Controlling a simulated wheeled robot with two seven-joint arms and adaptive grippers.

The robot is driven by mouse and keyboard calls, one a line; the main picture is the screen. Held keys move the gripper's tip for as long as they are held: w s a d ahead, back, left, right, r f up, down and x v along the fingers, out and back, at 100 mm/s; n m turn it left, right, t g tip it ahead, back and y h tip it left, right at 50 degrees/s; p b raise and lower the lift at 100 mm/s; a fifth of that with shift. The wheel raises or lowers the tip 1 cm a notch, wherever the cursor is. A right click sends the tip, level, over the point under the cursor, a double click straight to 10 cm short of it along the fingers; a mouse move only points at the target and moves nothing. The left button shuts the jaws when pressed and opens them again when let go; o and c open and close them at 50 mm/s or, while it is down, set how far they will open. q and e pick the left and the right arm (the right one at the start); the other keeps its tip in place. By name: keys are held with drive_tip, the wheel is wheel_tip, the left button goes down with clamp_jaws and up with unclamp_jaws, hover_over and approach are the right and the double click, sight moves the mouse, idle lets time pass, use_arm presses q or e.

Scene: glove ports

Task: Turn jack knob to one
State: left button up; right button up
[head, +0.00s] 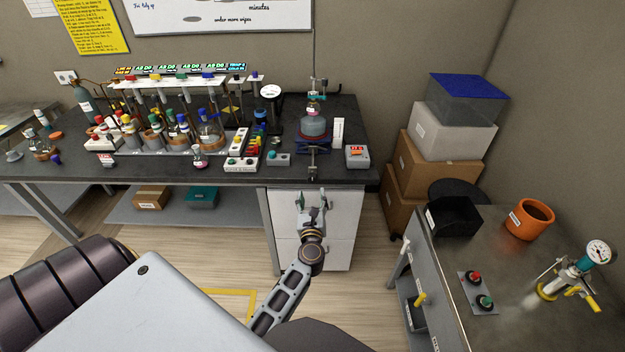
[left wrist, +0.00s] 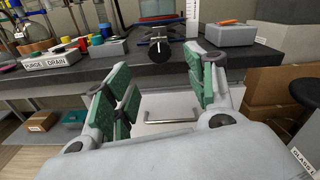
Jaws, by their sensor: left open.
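The jack (head: 313,146) stands near the front edge of the dark bench and carries a round flask (head: 313,127). Its dark knob (head: 313,172) faces me at the bench's front edge. In the left wrist view the black knob (left wrist: 159,51) sits beyond and slightly above the space between my fingers. I cannot read any mark on it. My left gripper (head: 311,201) is open and empty, below and in front of the knob. In the left wrist view its green-padded fingers (left wrist: 157,82) stand apart, touching nothing. My right gripper is not in view.
White drawers (head: 340,225) lie below the bench edge. A second table (head: 540,300) stands at right. Floor shows between them.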

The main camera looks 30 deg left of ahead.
sight(312, 181)
use_arm(q)
drive_tip(key=shift+p+x, duration=0.4)
drive_tip(key=shift+x, duration=4.45)
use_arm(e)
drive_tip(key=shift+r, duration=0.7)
use_arm(q)
drive_tip(key=c, duration=0.8)
drive_tip(key=shift+c, duration=1.2)
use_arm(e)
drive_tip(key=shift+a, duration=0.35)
use_arm(q)
drive_tip(key=shift+a+m+p, duration=0.1)
drive_tip(key=shift+m+p, duration=0.3)
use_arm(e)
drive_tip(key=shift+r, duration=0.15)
